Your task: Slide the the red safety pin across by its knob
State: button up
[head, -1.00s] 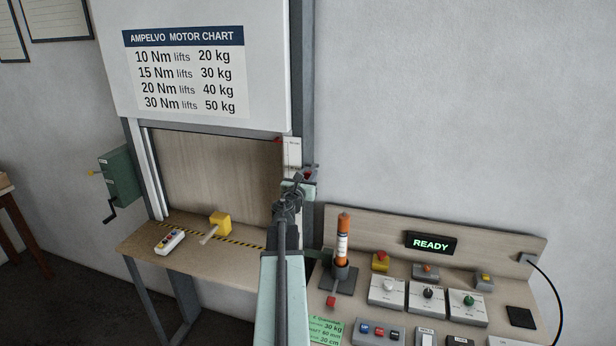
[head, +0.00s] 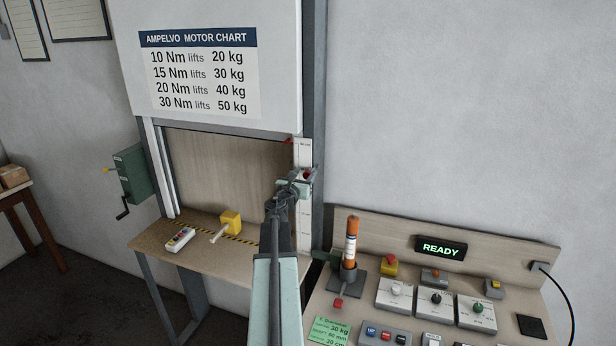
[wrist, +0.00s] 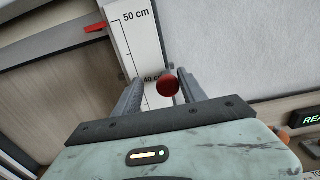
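The red knob (wrist: 168,86) of the safety pin shows as a round ball in the wrist view, in front of the white height scale near the 40 cm mark. In the head view the knob (head: 307,174) is small, at the right post of the shutter frame. My gripper (wrist: 160,78) is open, with one finger on each side of the knob in the picture. The knob appears closer to the right finger, with a gap to the left one. Contact cannot be told. In the head view my gripper (head: 296,184) is at the post. The pin's shaft is hidden.
A red pointer (wrist: 96,27) sits on the shutter's lower edge beside the scale. A control desk with an orange cylinder (head: 351,240) and a READY display (head: 441,249) is at right.

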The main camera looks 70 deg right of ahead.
jog(key=shift+s+d, duration=0.2)
jog(key=shift+s, duration=0.1)
jog(key=shift+a, duration=0.3)
jog(key=a, duration=0.7)
jog(key=shift+a, duration=0.15)
